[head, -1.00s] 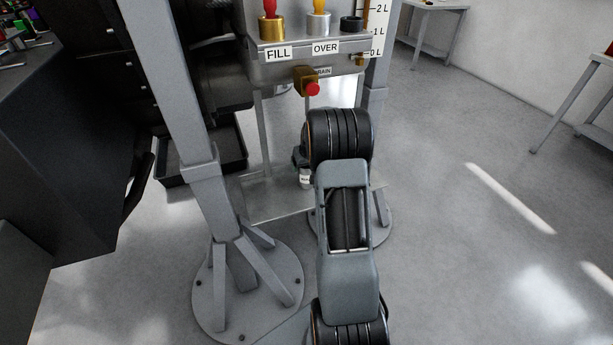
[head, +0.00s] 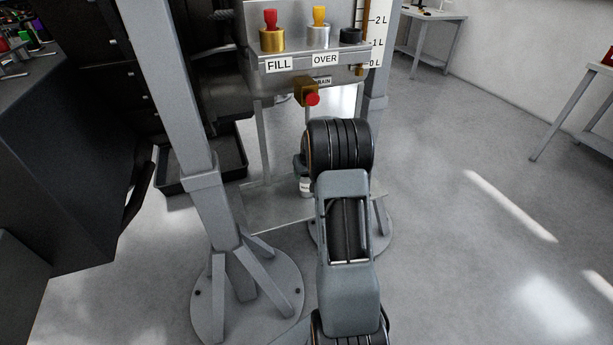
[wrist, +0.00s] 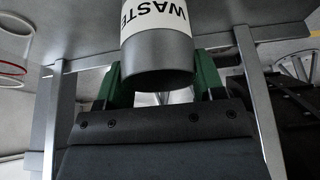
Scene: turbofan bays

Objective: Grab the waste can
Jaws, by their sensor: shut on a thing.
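The waste can (wrist: 157,58) is a grey metal cylinder with a white band reading "WASTE", which looks upside down in the wrist view. My gripper (wrist: 158,85) has its green fingers on both sides of the can and is shut on it. In the head view a small part of the can (head: 305,187) shows just left of my arm, at the small shelf under the tank. My arm hides the gripper and most of the can there. I cannot tell whether the can touches the shelf.
The shelf (head: 262,215) hangs below the tank by thin rods. Above it is the drain fitting with a red cap (head: 312,99). A grey stand post (head: 185,110) rises close on the left, beside a black tray (head: 235,160). Open floor (head: 480,260) lies to the right.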

